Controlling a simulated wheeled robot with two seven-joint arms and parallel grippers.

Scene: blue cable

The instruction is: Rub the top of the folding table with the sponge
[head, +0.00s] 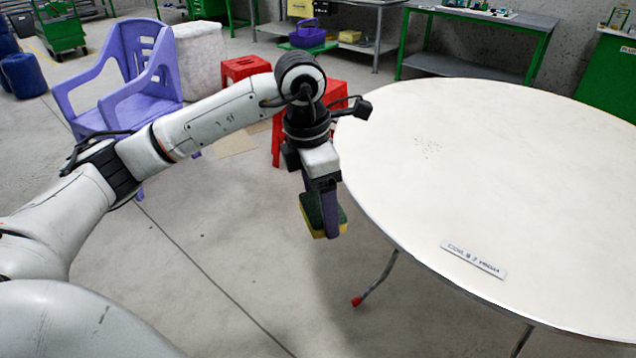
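The folding table (500,180) has a round white top and fills the right of the head view. A patch of small dark specks (430,147) lies on its left part. A label strip (472,259) lies near its front edge. My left gripper (330,212) points down beside the table's left edge, apart from the top. It is shut on a green and yellow sponge (311,216), partly hidden by the finger. My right gripper is not in view.
A purple chair (125,75) and red stools (245,70) stand behind my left arm. A table leg with a red foot (375,280) reaches the floor below the edge. A green-framed workbench (480,40) stands behind the table. The tabletop is otherwise clear.

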